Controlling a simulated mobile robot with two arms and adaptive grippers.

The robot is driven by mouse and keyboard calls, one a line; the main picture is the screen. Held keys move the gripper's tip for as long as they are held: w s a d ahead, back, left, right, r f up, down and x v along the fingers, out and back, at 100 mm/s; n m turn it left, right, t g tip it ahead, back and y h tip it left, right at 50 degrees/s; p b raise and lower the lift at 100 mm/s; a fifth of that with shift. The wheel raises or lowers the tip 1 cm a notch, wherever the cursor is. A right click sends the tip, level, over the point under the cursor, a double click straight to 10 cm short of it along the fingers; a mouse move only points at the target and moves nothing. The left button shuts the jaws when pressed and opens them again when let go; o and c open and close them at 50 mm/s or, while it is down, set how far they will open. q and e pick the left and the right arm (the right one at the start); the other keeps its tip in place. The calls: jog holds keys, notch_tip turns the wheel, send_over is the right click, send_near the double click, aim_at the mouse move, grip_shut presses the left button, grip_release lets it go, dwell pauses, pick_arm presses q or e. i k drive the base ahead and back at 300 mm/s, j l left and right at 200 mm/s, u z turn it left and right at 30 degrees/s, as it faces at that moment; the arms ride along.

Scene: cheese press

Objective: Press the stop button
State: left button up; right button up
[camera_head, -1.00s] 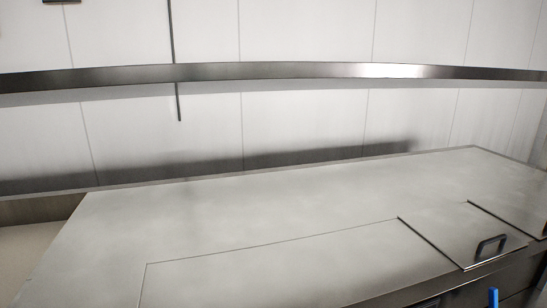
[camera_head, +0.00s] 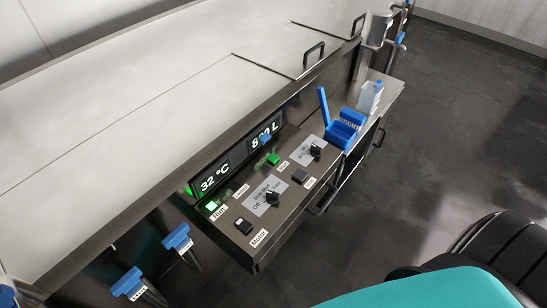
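A control panel (camera_head: 282,215) juts from the front of the steel vat, in the middle of the picture. It carries a lit green button (camera_head: 211,206) at its left end and a second green button (camera_head: 273,159) near the displays. A black button (camera_head: 244,226) sits at its lower left and another black button (camera_head: 300,175) towards the right. Two rotary knobs stand on white plates, one in the middle (camera_head: 272,197) and one further right (camera_head: 316,150). The button labels are too small to read surely, so I cannot tell which is the stop button. Neither gripper shows.
Displays reading 32 °C (camera_head: 214,177) and a litre value stand behind the buttons. Blue cleaning tools (camera_head: 343,132) and a bottle (camera_head: 371,97) sit right of the panel. Blue-topped handles (camera_head: 178,238) stand at lower left. Open dark floor (camera_head: 440,130) lies at right.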

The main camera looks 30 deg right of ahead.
aim_at(300, 175)
jog(key=l+z, duration=0.1)
jog(key=z, duration=0.6)
